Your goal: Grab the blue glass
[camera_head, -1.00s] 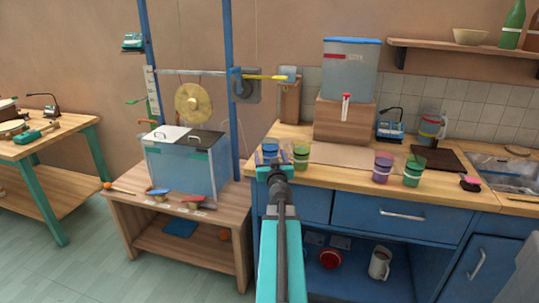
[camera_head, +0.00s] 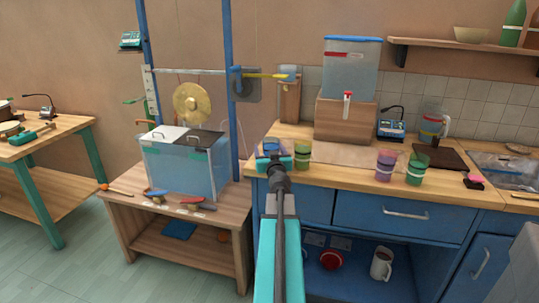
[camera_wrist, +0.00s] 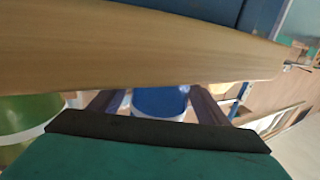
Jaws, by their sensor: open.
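The blue glass (camera_head: 271,147) stands at the left end of the counter, partly hidden behind my gripper (camera_head: 272,154) in the head view. In the wrist view the blue glass (camera_wrist: 160,102) shows between the two dark fingers of my gripper (camera_wrist: 156,106), which are apart, with one on each side. A pale wooden band cuts across the view and my teal gripper body hides part of the glass. I cannot tell whether the fingers touch it. A green glass (camera_head: 302,153) stands just right of the blue one and also shows at the left of the wrist view (camera_wrist: 30,112).
A purple glass (camera_head: 384,164) and another green glass (camera_head: 414,168) stand further right on the counter (camera_head: 345,174). A water dispenser (camera_head: 351,68) sits on a wooden block behind. A low table (camera_head: 120,199) with a clear tank (camera_head: 187,165) is at the left.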

